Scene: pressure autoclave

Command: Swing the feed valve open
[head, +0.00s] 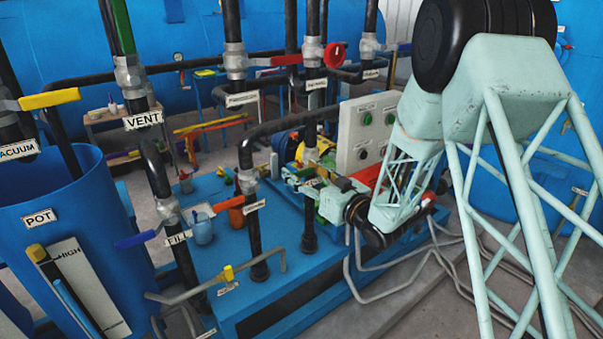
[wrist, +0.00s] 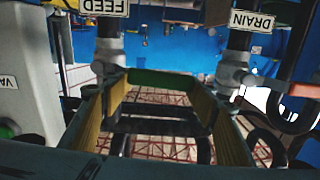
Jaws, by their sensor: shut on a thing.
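The feed valve (wrist: 109,52) is a grey fitting on a dark vertical pipe, at the upper left of the wrist view, below an upside-down FEED label (wrist: 104,6). Its green lever (wrist: 165,78) runs sideways to the right across the wrist view. My gripper (wrist: 163,92) has its two yellowish-padded fingers at the two ends of the green lever and is shut on it. In the head view my gripper (head: 309,185) is among the pipes beside the control box, and my arm hides part of the valve there.
The drain valve (wrist: 236,70) with a reddish lever stands close to the right of my fingers. A grey control box (head: 364,135) is close behind my wrist. Pipes with the VENT label (head: 143,121) and FILL label (head: 177,238) stand left, near the blue pot (head: 75,225).

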